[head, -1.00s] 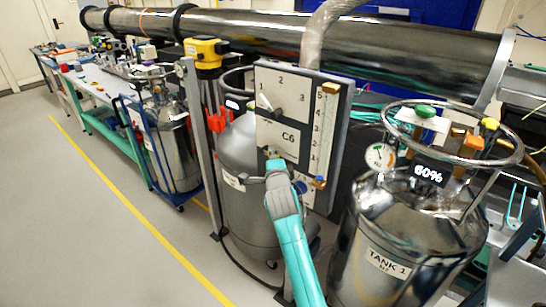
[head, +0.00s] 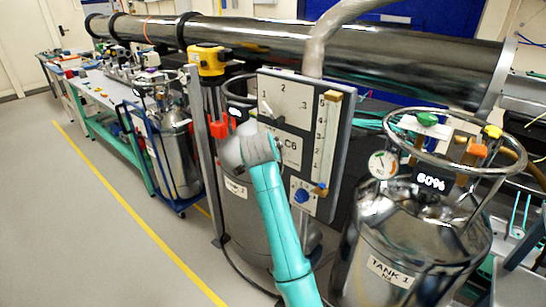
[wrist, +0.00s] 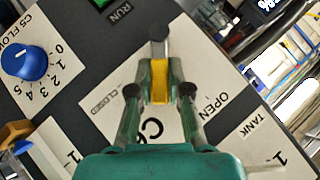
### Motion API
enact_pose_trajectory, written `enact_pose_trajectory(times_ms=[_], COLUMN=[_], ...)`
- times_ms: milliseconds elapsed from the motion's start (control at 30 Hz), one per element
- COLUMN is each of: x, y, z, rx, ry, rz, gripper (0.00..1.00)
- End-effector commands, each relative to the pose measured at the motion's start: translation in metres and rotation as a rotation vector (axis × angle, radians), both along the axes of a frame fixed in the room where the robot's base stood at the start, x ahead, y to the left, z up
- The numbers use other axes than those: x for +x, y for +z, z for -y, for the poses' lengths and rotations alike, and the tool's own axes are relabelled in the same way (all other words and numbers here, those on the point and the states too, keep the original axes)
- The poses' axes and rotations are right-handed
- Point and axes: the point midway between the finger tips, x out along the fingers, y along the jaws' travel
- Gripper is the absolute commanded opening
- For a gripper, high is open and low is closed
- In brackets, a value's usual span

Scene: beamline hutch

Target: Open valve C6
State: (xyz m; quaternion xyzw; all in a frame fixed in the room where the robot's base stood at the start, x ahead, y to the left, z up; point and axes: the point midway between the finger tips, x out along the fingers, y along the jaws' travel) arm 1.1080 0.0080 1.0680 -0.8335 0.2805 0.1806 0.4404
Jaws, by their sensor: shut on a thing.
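The C6 valve plate (head: 291,144) is on the grey panel, its left side hidden by my arm in the head view. In the wrist view, the white C6 plate (wrist: 110,108) carries a CLOSED label to the left and an OPEN label (wrist: 208,106) to the right, with C6 partly hidden. My gripper (wrist: 160,90) is shut on the valve handle (wrist: 159,80), a yellow piece between its fingers. A grey end shows just beyond. In the head view the fingers are hidden behind my wrist. I cannot tell exactly how far the handle is turned.
A blue C5 flow knob (wrist: 24,62) is close by on the panel; it also shows in the head view (head: 302,196). A pointer dial (head: 268,112) is above the plate. Tank 1 (head: 405,235) stands right, and another grey tank (head: 245,215) stands behind my arm. Floor at left is clear.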

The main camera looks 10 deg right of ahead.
Motion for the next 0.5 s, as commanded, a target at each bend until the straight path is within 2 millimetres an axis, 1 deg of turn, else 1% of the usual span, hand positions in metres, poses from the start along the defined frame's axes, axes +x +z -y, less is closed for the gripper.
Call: enact_pose_trajectory(times_ms=[100,500], x=[0.005,0.017], y=[0.006,0.011], z=[-0.005,-0.013], rx=[-0.063,-0.266], ry=[0.002,0.002], rz=[-0.087,-0.366], gripper=[0.0,0.0])
